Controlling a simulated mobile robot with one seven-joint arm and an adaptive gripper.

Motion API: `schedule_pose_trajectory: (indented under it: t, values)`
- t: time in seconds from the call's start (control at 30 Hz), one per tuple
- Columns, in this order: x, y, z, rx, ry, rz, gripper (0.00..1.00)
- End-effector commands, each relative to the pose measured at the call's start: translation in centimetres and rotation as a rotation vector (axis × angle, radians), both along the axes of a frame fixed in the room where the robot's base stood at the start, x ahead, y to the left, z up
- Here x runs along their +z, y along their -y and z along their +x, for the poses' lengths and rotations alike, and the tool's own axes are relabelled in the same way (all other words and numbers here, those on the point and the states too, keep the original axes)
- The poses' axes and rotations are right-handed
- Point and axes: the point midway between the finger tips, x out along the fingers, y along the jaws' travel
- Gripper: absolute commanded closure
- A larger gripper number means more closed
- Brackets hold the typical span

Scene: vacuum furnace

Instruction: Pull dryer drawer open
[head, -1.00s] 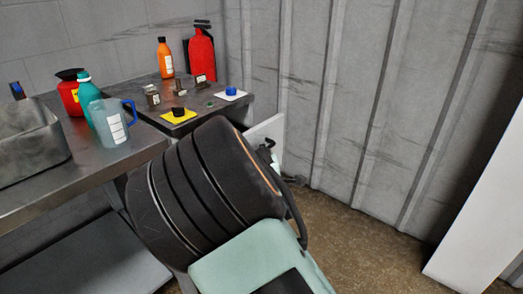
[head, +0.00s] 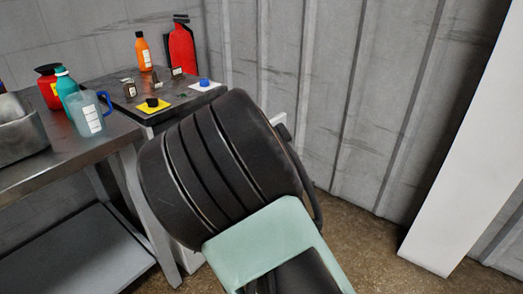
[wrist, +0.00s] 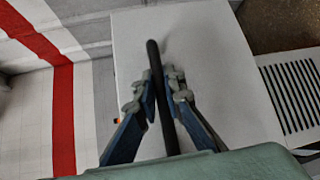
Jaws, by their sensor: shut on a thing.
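In the wrist view, my gripper (wrist: 155,92) has its blue-grey fingers on both sides of a thin dark bar handle (wrist: 153,55), shut on it. The handle stands in front of a plain white front panel (wrist: 220,65), which I take to be the dryer drawer's. In the head view, my dark and pale green arm covers the gripper, the handle and nearly all of the drawer. Only a small white piece, probably the drawer (head: 279,118), shows past the arm, right of the table. How far the drawer stands open cannot be seen.
A metal table (head: 105,148) at left holds a jug (head: 88,116), bottles and small items. A red extinguisher (head: 182,47) stands at the back. A corrugated wall (head: 345,90) is behind, and a white post (head: 462,150) stands at right. Brown floor (head: 365,240) shows between.

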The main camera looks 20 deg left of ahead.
Motion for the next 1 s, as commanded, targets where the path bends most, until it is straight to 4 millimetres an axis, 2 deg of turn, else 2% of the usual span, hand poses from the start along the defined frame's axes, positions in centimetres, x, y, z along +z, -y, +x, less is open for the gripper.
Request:
schedule_pose_trajectory:
  t: [0.3, 0.73, 0.77, 0.83, 1.0]
  values:
    - [0.0, 1.5, -0.6, -0.001, -0.001, 0.000, 1.00]
    - [0.0, 1.6, -0.7, 0.000, 0.000, 0.000, 1.00]
    - [0.0, 1.6, -0.7, 0.000, 0.000, 0.000, 0.90]
    - [0.0, 1.6, -0.7, 0.000, 0.000, 0.000, 0.83]
    - [0.0, 1.6, -0.7, 0.000, 0.000, 0.000, 0.83]
